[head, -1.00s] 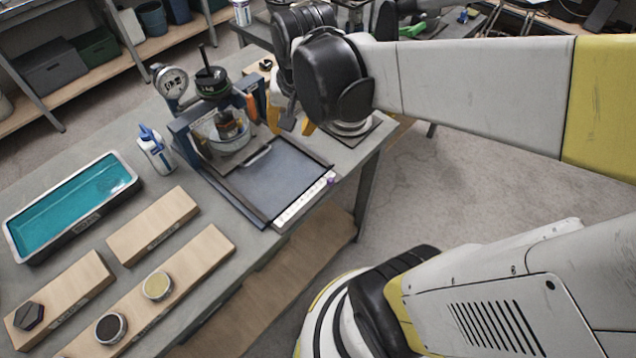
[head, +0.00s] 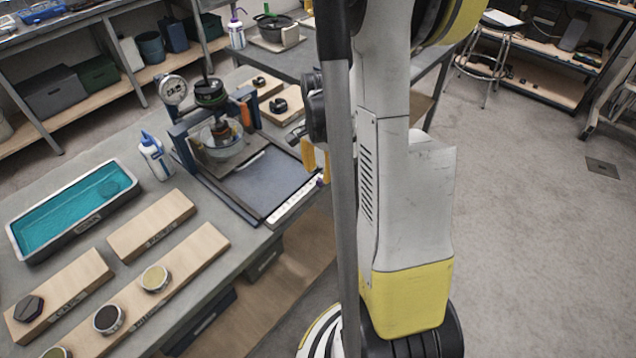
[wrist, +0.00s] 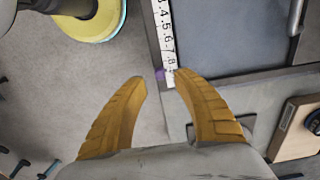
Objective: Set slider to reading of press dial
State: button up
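The press (head: 222,135) stands on the grey table with a round dial (head: 173,90) at its back left; the dial's reading is too small to make out. A white numbered scale (head: 292,206) runs along the press's right front edge. In the wrist view the scale (wrist: 164,35) shows numbers rising to about 8 toward me. A small purple slider (wrist: 160,75) sits beside that high end; it also shows in the head view (head: 320,181). My gripper (wrist: 159,77) is open, its orange fingertips on either side of the slider and scale end. Contact cannot be told.
A teal tray (head: 20,225), a white-blue bottle (head: 155,155) and wooden blocks (head: 152,222) with round pieces lie left and front of the press. More small blocks (head: 285,107) stand behind it. Open floor (head: 530,200) lies to the right of the table.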

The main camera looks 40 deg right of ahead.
aim_at(319, 180)
jog(key=shift+f+b, duration=0.45)
jog(key=shift+f, duration=1.4)
grip_shut()
jog(key=shift+a, duration=0.1)
